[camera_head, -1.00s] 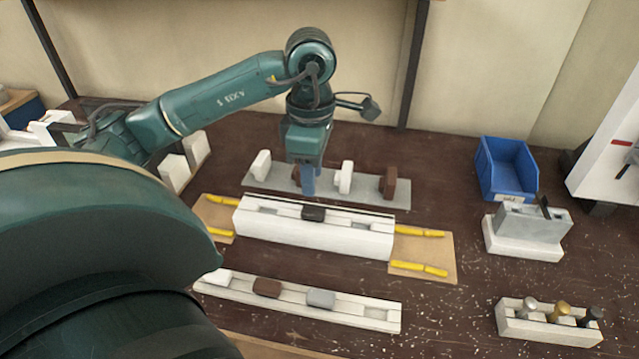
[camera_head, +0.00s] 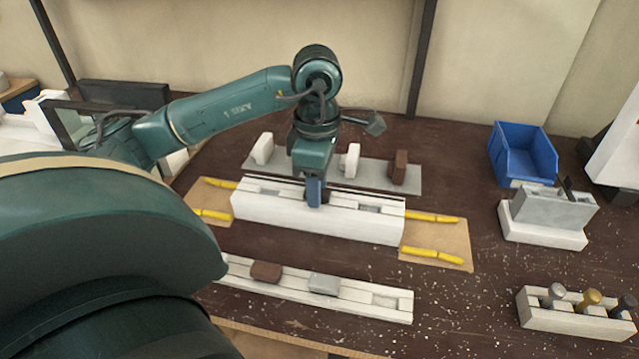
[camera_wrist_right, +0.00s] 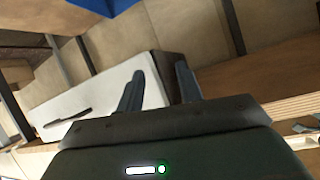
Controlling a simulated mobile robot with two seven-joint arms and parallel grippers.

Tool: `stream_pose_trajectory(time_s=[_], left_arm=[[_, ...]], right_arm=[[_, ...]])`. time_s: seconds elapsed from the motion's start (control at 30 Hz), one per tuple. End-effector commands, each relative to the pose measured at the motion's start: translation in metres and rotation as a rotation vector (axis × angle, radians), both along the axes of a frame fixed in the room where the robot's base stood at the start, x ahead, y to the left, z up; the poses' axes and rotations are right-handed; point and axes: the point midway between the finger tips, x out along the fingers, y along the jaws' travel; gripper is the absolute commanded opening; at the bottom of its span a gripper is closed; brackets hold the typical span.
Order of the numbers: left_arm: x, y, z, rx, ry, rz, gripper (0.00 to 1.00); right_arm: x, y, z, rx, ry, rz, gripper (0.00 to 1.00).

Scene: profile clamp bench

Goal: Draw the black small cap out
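The white slotted profile (camera_head: 270,213) lies across the middle of the bench. The black small cap (camera_head: 326,197) sits in its top and shows only as a dark sliver beside my left gripper, which covers most of it. My left gripper (camera_head: 314,201) points straight down with its blue fingers at the cap. Whether the fingers are closed on it cannot be seen. My right gripper (camera_wrist_right: 158,88) shows only in the right wrist view, its two fingers apart and nothing between them.
A front rail (camera_head: 350,302) holds a brown cap (camera_head: 266,272) and a grey cap (camera_head: 324,284). Behind the profile, a grey plate (camera_head: 376,180) carries white and brown upright pieces. Yellow clamps (camera_head: 432,217) flank the profile. A blue bin (camera_head: 525,158) and grey block (camera_head: 553,209) stand right.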

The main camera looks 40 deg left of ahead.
Motion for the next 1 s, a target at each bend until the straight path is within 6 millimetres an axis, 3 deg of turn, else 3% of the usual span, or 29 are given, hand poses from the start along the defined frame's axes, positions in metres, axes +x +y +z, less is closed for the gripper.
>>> stream_pose_trajectory(time_s=[0.43,1.0], left_arm=[[0.0,-0.0001,0.0001,0.0,0.0,0.0,0.0],[0.0002,-0.0001,0.007,0.0,-0.001,0.0,0.0]], right_arm=[[-0.0017,0.0,-0.0036,-0.006,0.007,0.005,0.36],[-0.0027,0.0004,-0.0004,-0.007,0.011,0.006,0.36]])
